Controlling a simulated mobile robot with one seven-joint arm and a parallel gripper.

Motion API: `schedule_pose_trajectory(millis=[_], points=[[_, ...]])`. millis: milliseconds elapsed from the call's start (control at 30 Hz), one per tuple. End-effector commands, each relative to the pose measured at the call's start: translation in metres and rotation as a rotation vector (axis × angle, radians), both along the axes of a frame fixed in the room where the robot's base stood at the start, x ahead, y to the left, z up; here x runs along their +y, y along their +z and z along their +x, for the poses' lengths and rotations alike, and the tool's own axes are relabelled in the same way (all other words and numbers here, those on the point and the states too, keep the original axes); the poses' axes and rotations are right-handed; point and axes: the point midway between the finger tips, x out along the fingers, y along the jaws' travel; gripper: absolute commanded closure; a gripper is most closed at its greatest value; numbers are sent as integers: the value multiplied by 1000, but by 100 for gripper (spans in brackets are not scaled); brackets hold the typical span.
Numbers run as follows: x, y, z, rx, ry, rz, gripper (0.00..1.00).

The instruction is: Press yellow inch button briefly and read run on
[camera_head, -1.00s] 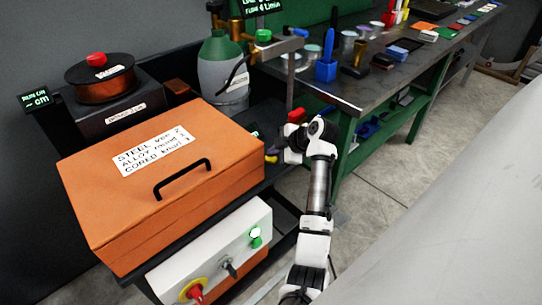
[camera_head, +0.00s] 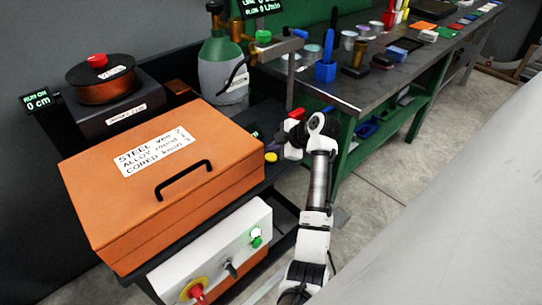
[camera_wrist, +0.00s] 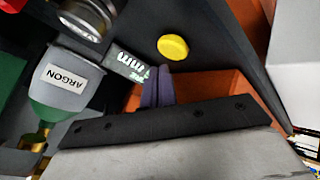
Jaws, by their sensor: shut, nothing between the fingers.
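The yellow button (camera_head: 271,157) sits at the right edge of the orange case, partly beside my gripper (camera_head: 273,147). In the wrist view the round yellow button (camera_wrist: 173,47) shows whole, just beyond the fingertips. My gripper (camera_wrist: 159,72) is shut and empty, its purple fingers together. In the picture a small gap separates the fingertips from the button; contact is not seen. The run on display (camera_head: 38,100) at the far left reads "0 cm" in green.
A small dark display (camera_wrist: 130,65) is beside the fingers. The grey-green argon cylinder (camera_head: 222,70) stands behind the orange case (camera_head: 230,150). A white control box (camera_head: 215,250) with a red knob is in front. A green workbench (camera_head: 345,150) stands to the right.

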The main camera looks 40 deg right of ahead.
Motion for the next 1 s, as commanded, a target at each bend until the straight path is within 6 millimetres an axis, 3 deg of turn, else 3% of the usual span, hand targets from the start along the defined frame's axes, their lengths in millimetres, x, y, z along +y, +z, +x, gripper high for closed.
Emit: schedule_pose_trajectory(millis=[467, 1000], points=[[0, 47, 0, -1, 0, -1, 100], [0, 48, 0, -1, -1, 0, 100]])
